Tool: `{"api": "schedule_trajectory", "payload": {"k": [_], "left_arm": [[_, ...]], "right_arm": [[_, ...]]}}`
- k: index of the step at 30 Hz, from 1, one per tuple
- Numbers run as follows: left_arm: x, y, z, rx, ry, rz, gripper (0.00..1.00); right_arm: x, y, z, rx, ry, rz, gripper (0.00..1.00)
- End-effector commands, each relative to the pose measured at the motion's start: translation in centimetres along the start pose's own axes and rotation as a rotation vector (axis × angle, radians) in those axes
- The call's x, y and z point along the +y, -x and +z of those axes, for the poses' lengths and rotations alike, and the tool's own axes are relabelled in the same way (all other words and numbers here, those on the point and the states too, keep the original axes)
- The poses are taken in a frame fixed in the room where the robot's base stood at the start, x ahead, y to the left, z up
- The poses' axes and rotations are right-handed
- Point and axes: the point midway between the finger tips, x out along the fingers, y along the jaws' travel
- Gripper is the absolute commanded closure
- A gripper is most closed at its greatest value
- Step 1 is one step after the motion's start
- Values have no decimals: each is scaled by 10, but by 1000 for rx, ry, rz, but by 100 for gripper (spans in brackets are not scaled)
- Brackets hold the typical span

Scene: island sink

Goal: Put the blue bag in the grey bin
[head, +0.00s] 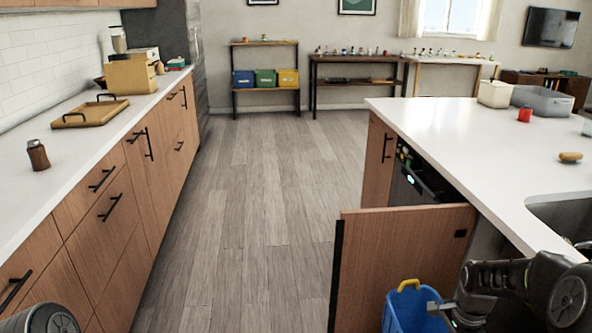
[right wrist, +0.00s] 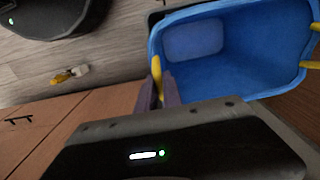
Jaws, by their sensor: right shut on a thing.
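The blue bag (head: 405,315) is an open-topped blue container with yellow handles, low beside the island at the bottom of the head view. The right wrist view shows its inside (right wrist: 240,55), which looks empty. My right gripper (head: 438,308) is shut on one yellow handle at the bag's rim; its fingers show in the right wrist view (right wrist: 158,88). The bag's bottom is out of frame, so I cannot tell whether it touches the floor. A grey bin (head: 543,101) stands at the far end of the island counter. My left gripper is out of view.
A sink (head: 565,215) is at right.

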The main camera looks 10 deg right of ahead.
Motion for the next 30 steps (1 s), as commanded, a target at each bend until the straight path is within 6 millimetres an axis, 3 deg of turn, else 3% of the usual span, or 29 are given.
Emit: {"api": "schedule_trajectory", "payload": {"k": [12, 13, 21, 30], "left_arm": [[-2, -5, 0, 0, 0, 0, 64], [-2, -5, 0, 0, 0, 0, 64], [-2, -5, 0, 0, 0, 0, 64], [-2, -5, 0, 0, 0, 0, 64]], "right_arm": [[0, -7, 0, 0, 0, -1, 100], [0, -7, 0, 0, 0, 0, 87], [0, -7, 0, 0, -1, 0, 65], [0, -6, 0, 0, 0, -1, 64]]}}
